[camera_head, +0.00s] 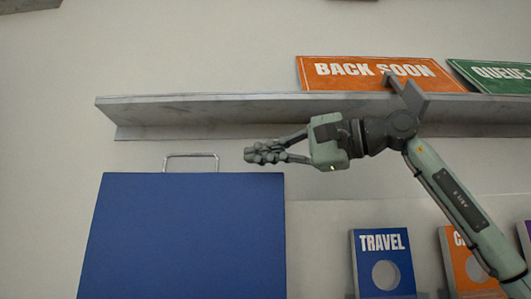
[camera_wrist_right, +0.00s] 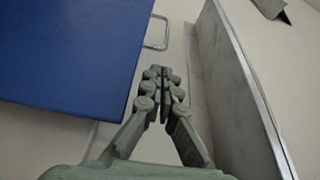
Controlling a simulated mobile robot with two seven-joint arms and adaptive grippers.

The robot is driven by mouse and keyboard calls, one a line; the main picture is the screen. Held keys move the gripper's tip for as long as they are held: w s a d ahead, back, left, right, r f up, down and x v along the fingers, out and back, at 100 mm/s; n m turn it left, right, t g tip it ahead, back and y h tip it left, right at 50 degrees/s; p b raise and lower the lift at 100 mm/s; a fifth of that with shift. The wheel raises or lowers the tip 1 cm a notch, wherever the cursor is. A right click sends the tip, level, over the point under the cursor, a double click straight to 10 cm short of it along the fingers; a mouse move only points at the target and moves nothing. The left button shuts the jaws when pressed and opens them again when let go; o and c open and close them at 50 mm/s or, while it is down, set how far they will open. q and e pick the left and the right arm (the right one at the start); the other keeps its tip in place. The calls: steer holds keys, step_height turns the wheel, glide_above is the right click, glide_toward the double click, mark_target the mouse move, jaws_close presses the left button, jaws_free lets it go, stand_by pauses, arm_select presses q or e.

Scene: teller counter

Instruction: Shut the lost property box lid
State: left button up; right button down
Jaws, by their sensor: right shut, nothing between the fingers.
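The lid of the lost property box is a large plain blue panel (camera_head: 185,235) at the lower left of the head view. A thin metal loop handle (camera_head: 191,157) stands out from its far edge. The box body is hidden, and I cannot tell the lid's exact angle. My right gripper (camera_head: 249,155) is shut and empty, just beyond the lid's far right corner and to the right of the handle, apart from both in the picture. My left gripper is out of view.
A grey ledge (camera_head: 200,110) runs along the wall behind the right gripper, bearing an orange BACK SOON sign (camera_head: 340,75) and a green sign (camera_head: 495,75). A blue TRAVEL block (camera_head: 365,277) and an orange block (camera_head: 460,272) stand at lower right, below my right arm.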

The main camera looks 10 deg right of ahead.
arm_select(q)
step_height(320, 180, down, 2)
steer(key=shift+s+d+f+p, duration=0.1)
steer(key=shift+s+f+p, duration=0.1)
steer(key=shift+p, duration=0.2)
arm_select(e)
steer(key=x, duration=0.6)
steer(key=shift+w, duration=0.15)
steer(key=shift+a, duration=0.1)
